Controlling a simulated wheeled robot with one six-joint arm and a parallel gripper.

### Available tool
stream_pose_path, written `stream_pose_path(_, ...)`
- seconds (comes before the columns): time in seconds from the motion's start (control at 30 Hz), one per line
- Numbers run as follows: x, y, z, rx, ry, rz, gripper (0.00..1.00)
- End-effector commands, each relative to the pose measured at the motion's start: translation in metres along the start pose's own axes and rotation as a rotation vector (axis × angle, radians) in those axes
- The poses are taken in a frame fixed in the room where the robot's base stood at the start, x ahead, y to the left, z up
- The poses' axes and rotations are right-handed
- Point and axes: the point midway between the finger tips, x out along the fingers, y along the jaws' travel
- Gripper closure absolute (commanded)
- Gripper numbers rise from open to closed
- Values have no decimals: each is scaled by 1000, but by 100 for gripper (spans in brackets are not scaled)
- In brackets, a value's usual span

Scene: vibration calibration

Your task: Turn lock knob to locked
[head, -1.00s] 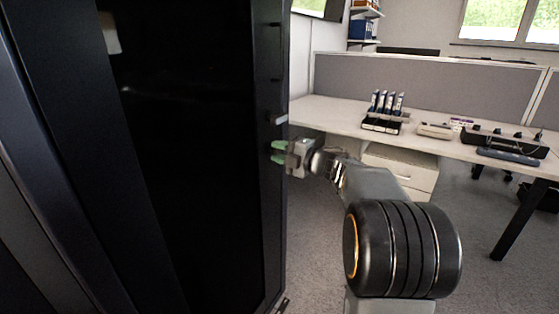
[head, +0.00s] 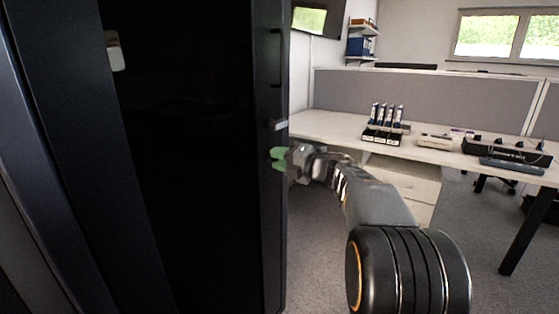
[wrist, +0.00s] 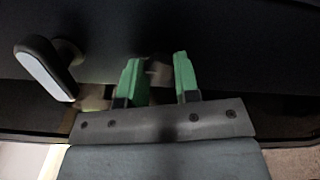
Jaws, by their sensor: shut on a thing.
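A tall black cabinet (head: 185,200) fills the left of the head view. Its lever handle (head: 275,125) sticks out from the door edge, and it shows at the left of the wrist view (wrist: 45,68). My gripper (head: 279,158) is just below the handle, its green fingertips at the cabinet face. In the wrist view, the fingertips (wrist: 158,80) stand either side of the small, dark grey lock knob (wrist: 157,70), shut on it. The knob is dim and partly hidden, so its turn position is unclear. In the head view the fingers hide the knob.
A desk (head: 330,124) stands behind my arm to the right, with a rack of binders (head: 385,125) and a dark device (head: 505,148) on it. A white drawer unit (head: 405,185) is under it. Grey floor between cabinet and desk is open.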

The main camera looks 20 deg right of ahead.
Motion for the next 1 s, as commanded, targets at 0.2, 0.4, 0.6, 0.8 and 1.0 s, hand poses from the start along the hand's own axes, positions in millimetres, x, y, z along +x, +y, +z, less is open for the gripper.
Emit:
stream_pose_path(0.2, 0, 0, 0, -1, 1, -1, 94)
stream_pose_path(0.4, 0, 0, 0, 0, 1, 0, 54)
stream_pose_path(0.6, 0, 0, 0, 0, 0, 0, 45)
stream_pose_path(0.8, -3, 0, 0, 1, -1, 0, 45)
stream_pose_path(1.0, -31, 2, 1, 2, -4, -1, 45)
